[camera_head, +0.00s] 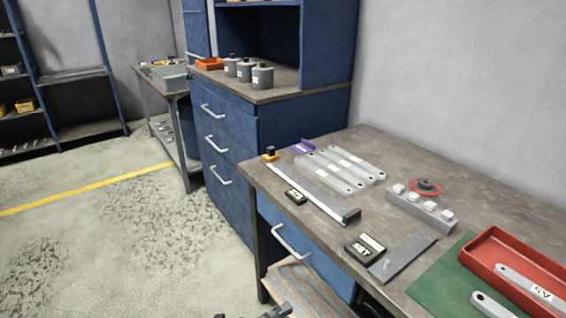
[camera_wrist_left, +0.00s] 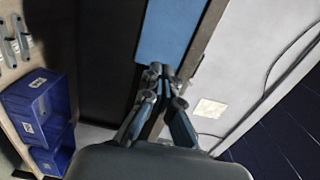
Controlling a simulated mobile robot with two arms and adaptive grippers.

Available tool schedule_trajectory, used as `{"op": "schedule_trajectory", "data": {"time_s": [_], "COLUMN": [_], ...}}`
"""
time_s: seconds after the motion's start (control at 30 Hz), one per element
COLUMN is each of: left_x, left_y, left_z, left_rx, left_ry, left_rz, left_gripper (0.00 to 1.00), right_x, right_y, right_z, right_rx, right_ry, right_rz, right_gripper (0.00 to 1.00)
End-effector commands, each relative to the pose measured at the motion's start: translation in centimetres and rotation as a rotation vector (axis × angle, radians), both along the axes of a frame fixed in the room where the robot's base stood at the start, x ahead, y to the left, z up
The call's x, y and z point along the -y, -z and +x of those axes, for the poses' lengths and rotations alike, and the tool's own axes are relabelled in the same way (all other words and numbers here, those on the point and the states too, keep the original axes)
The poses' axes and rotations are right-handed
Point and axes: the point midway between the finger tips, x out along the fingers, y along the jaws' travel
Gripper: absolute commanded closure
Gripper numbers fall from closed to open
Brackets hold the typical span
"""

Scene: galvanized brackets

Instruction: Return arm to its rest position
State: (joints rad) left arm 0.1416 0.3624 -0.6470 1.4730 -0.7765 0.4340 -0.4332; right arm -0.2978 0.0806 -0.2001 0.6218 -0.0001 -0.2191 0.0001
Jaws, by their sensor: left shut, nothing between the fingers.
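My left gripper shows in the left wrist view (camera_wrist_left: 161,75), its two fingers drawn together at the tips with nothing held between them. In the head view only a dark bit of the left gripper (camera_head: 272,312) shows at the bottom edge, low beside the workbench (camera_head: 345,150) and below its top. The rest of my left arm is out of the head view. My right gripper is in neither view.
Several flat metal brackets (camera_head: 340,170) lie on the workbench. A red tray (camera_head: 478,258) with a labelled bracket stands on a green mat (camera_head: 440,285) at right. A blue drawer cabinet (camera_head: 228,143) stands beyond. Floor at left (camera_head: 110,240) is clear.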

Motion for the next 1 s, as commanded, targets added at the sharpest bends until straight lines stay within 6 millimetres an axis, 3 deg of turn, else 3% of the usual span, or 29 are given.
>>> {"op": "schedule_trajectory", "data": {"time_s": [0.07, 0.17, 0.27, 0.37, 0.5, 0.57, 0.7, 0.9, 1.0], "left_x": [-1.2, -4.1, -8.1, -12.1, -16.7, -18.3, -21.3, -23.4, -23.7], "left_y": [1.8, 6.2, 12.3, 18.6, 26.3, 29.2, 34.7, 39.3, 40.2], "left_z": [0.5, 1.0, 0.3, -2.3, -8.2, -11.5, -20.3, -33.3, -38.1], "left_rx": [-0.078, -0.255, -0.485, -0.707, -0.985, -1.096, -1.334, -1.613, -1.704], "left_ry": [-0.059, -0.197, -0.383, -0.57, -0.818, -0.922, -1.159, -1.466, -1.576], "left_rz": [-0.018, -0.065, -0.127, -0.186, -0.259, -0.284, -0.338, -0.395, -0.41], "left_gripper": [1.0, 1.0, 1.0, 1.0, 1.0, 1.0, 1.0, 1.0, 1.0], "right_x": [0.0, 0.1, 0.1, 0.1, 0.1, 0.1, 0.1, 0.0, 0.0], "right_y": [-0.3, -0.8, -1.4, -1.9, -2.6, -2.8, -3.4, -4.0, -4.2], "right_z": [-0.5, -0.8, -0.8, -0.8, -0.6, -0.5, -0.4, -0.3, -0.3], "right_rx": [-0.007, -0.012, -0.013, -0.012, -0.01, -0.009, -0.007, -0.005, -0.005], "right_ry": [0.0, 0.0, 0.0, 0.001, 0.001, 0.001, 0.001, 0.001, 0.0], "right_rz": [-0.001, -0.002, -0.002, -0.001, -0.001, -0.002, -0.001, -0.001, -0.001], "right_gripper": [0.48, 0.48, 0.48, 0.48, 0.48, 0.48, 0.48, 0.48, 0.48]}}
